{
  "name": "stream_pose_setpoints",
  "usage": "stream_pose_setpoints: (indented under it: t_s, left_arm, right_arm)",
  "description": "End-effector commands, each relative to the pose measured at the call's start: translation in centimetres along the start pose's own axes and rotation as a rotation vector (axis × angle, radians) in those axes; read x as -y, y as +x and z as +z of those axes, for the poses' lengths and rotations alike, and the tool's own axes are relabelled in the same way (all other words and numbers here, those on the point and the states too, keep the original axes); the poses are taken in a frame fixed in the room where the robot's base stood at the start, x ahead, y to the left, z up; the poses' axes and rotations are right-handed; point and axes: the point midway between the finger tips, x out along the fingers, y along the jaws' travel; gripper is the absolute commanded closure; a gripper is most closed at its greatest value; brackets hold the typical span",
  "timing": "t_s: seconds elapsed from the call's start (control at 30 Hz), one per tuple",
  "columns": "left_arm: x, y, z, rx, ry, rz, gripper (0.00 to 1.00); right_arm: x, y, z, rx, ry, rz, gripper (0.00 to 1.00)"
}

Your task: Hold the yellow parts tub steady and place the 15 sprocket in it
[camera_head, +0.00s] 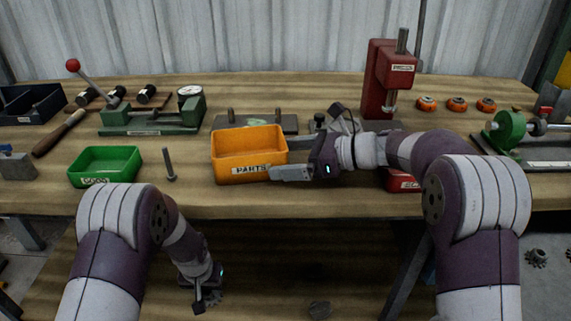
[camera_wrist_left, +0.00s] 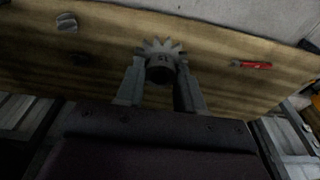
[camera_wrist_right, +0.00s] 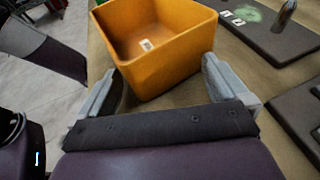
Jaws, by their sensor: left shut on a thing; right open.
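The yellow-orange parts tub (camera_head: 249,150) stands upright on the bench, labelled PARTS on its front. My right gripper (camera_head: 291,166) is open at the tub's right side. In the right wrist view its fingers (camera_wrist_right: 165,85) lie apart on either side of a corner of the tub (camera_wrist_right: 172,68), with a gap showing. My left gripper (camera_head: 207,299) is low, below the bench top's front edge. In the left wrist view it (camera_wrist_left: 160,85) is shut on a toothed grey sprocket (camera_wrist_left: 162,47) whose hub carries a marking that looks like 15, seen upside down.
A red press (camera_head: 385,80) stands behind my right arm. Another grey piece (camera_head: 320,309) lies on the lower shelf. The bench edge (camera_head: 250,205) is above my left gripper.

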Motion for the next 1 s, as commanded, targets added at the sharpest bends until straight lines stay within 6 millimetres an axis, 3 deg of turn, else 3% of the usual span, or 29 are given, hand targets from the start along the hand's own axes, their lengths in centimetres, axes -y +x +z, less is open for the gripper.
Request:
stream_pose_setpoints:
  t_s: [0.33, 0.6, 0.63, 0.67, 0.8, 0.83, 1.0]
  left_arm:
    - [0.00, 0.14, -0.04, -0.002, 0.000, 0.000, 0.99]
    - [0.00, 0.14, -0.04, -0.002, 0.000, 0.000, 0.99]
    - [0.00, 0.14, -0.04, -0.002, 0.000, 0.000, 0.99]
    - [0.00, 0.14, -0.04, -0.002, 0.000, 0.000, 0.99]
    - [0.00, 0.14, -0.03, -0.002, 0.000, 0.000, 0.99]
    - [0.00, 0.14, -0.04, -0.002, 0.000, 0.000, 0.99]
    - [0.00, 0.14, -0.04, -0.002, 0.000, 0.000, 0.99]
  right_arm:
    - [0.00, 0.50, 0.07, -0.001, 0.001, 0.000, 0.00]
    - [0.00, 0.48, 0.07, 0.000, 0.001, 0.000, 0.88]
    - [0.00, 0.47, 0.07, 0.000, 0.001, 0.000, 0.98]
    - [0.00, 0.47, 0.07, 0.000, 0.001, 0.000, 1.00]
    - [0.00, 0.47, 0.07, 0.000, 0.001, 0.000, 1.00]
    - [0.00, 0.47, 0.07, 0.000, 0.001, 0.000, 0.96]
    - [0.00, 0.46, 0.07, 0.000, 0.000, 0.000, 0.40]
